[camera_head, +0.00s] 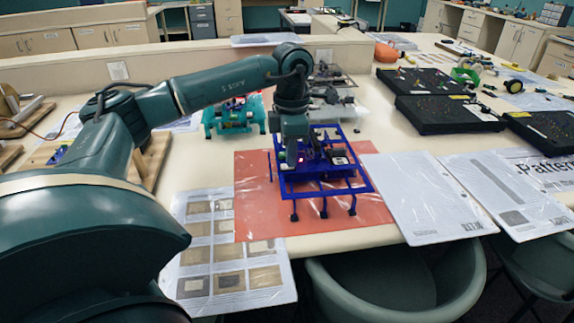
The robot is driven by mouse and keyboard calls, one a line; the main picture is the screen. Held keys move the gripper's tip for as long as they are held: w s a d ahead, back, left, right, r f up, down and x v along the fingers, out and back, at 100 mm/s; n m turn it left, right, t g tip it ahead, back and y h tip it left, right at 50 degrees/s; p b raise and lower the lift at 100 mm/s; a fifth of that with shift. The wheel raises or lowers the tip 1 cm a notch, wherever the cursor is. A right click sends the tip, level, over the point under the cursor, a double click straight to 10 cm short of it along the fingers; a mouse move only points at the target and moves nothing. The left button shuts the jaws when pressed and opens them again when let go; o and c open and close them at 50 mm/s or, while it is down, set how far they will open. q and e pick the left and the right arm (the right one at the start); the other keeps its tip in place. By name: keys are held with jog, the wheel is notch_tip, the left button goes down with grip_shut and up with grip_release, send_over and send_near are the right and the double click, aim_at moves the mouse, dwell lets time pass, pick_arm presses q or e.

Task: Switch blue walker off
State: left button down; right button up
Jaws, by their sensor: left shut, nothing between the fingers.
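The blue walker (335,190) stands upright on its legs on a red mat (262,228) on the table. It has a blue frame with dark electronics on top, and a small red light shows near its left part. My left gripper (291,160) points down from above over the left part of the walker. Its fingers are shut and empty, close to the walker's top. I cannot tell whether they touch it. The fingers hide part of the walker's top, and no switch can be made out. My right gripper is not in view.
A teal walker (233,115) and a grey walker (335,108) stand behind the blue one. Black boards (447,114) lie at the back right. Printed sheets (425,197) lie beside the mat. Chairs (395,283) stand at the table's front edge.

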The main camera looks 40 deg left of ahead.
pick_arm(q)
jog(key=shift+f, duration=0.2)
notch_tip(320, 180, up, 7)
jog(key=p, duration=0.5)
jog(key=shift+p, duration=0.35)
dwell(0.5)
